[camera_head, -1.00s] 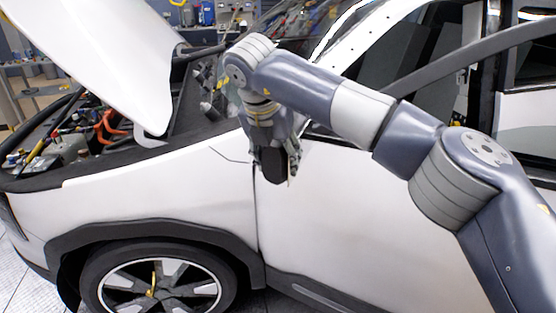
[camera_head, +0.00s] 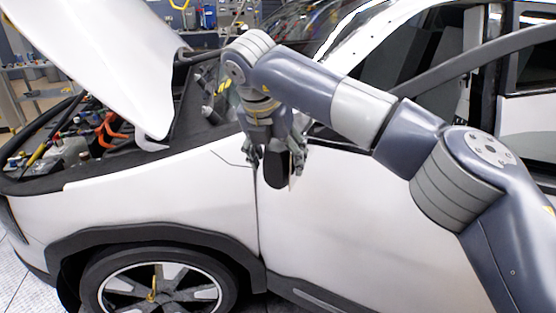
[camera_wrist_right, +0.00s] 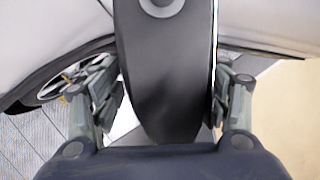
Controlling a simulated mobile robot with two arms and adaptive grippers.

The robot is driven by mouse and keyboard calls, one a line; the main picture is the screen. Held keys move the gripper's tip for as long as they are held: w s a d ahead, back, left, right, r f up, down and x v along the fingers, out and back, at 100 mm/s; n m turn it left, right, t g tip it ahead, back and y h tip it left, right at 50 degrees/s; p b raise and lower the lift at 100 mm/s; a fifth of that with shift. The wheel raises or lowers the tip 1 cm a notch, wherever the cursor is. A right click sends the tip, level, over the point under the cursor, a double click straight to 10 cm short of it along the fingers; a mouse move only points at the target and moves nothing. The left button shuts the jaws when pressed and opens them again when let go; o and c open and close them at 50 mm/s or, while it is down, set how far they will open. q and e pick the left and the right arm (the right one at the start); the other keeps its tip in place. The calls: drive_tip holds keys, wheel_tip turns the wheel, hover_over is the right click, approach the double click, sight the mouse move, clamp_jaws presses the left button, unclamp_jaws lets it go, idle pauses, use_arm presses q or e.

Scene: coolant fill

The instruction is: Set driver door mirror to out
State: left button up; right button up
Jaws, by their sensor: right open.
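The driver door mirror (camera_head: 278,172) has a dark housing and stands out from the white car's side near the front edge of the door. My right gripper (camera_head: 275,160) points down over it, with its fingers spread to either side. In the right wrist view the dark mirror housing (camera_wrist_right: 160,85) fills the space between the open fingers (camera_wrist_right: 168,90). The right finger there is very near its edge; I cannot tell whether it touches. The mirror's upper part and mount are hidden by the gripper and wrist. My left gripper is out of view.
The raised white hood (camera_head: 105,60) and open engine bay (camera_head: 75,135) lie to the left. The front wheel (camera_head: 155,285) is below. The white door panel (camera_head: 340,210) is behind and right of the mirror. My right arm spans the door window.

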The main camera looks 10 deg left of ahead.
drive_tip(key=v, duration=1.1)
drive_tip(key=shift+a+f, duration=0.1)
drive_tip(key=shift+a, duration=0.05)
